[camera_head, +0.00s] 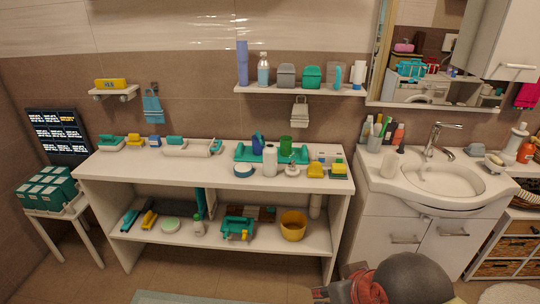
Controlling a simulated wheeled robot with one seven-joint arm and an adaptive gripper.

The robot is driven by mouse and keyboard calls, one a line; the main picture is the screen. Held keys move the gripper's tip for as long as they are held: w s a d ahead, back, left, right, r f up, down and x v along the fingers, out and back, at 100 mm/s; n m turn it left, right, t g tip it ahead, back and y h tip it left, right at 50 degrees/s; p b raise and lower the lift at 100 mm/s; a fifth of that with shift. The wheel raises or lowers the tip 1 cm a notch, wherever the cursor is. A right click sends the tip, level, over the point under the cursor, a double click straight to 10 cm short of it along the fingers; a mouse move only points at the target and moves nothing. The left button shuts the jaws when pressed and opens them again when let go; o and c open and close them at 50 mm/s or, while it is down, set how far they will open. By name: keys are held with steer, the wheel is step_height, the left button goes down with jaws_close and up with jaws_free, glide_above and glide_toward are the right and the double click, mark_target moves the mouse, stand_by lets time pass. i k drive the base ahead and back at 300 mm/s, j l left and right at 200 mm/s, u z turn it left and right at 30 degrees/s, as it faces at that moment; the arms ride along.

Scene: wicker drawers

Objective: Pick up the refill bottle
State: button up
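Several bottles are in view, and I cannot tell which is the refill bottle. A white bottle (270,160) stands upright on the white bench top, beside a dark blue bottle (257,144) on a teal tray (242,154). A clear bottle with blue contents (263,71) stands on the wall shelf. An orange bottle (526,151) and a white bottle (515,138) stand right of the sink. A small pale bottle (198,228) stands on the bench's lower shelf. My gripper's fingers are not visible; only dark and reddish parts of my arm show at the bottom.
The white bench (108,170) carries several small items on top, with a yellow bucket (293,227) below. A sink (440,178) on a cabinet stands to its right. A side table with teal boxes (47,190) is at left. Floor in front of the bench looks mostly clear.

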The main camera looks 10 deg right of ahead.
mark_target(270, 160)
steer(key=i+j+z, duration=0.1)
steer(key=i+z, duration=0.35)
steer(key=i, duration=0.55)
